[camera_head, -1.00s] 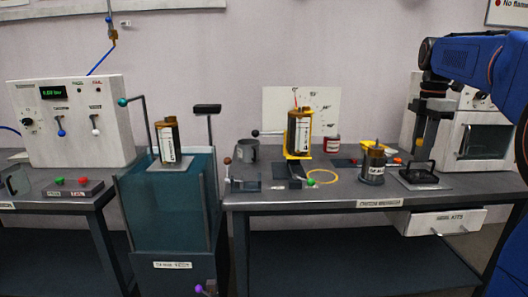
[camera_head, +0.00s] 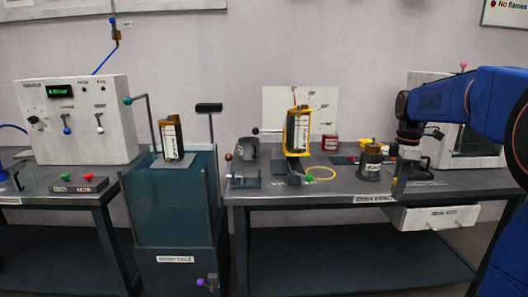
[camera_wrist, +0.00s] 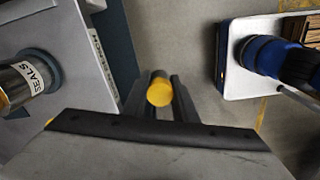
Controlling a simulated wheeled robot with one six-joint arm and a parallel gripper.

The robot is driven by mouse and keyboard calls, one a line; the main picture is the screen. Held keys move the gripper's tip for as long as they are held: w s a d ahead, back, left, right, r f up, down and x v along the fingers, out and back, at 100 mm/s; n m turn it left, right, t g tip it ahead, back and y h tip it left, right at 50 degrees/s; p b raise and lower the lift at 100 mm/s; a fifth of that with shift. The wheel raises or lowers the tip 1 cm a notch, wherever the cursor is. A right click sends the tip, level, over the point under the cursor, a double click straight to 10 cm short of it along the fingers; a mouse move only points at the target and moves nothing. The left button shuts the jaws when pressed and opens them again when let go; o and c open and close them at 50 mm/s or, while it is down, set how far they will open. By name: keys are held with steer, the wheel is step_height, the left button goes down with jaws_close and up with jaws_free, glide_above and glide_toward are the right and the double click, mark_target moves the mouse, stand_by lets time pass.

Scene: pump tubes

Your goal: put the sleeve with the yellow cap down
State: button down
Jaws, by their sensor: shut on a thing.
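The sleeve with the yellow cap (camera_wrist: 160,92) shows end-on in the wrist view, with its round yellow cap toward the camera. My gripper (camera_wrist: 160,103) is shut on it, with one dark finger on each side. Below the sleeve I see grey floor past the bench edge. In the head view my gripper (camera_head: 405,185) hangs at the front right of the oven bench (camera_head: 300,197). The sleeve cannot be made out there.
A jar labelled SEALS (camera_wrist: 22,85) stands on the bench left of my gripper; the head view shows it too (camera_head: 371,162). A yellow holder with an amber canister (camera_head: 298,132) stands mid-bench. A yellow ring (camera_head: 320,173) lies near it. A white drawer (camera_head: 437,217) hangs below the bench.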

steer(key=w+a+f+m, duration=0.3)
steer(key=a+f+m, duration=0.1)
steer(key=f, duration=1.4)
steer(key=w+a+f+m, duration=0.2)
steer(key=a+f+m, duration=0.2)
steer(key=f, duration=1.4)
steer(key=w+a+f+m, duration=0.3)
steer(key=f+m, duration=0.3)
steer(key=f, duration=1.2)
steer(key=shift+w+a+f+m, duration=0.25)
steer(key=shift+w+a+m, duration=0.05)
steer(key=shift+a, duration=0.5)
steer(key=shift+s, duration=0.1)
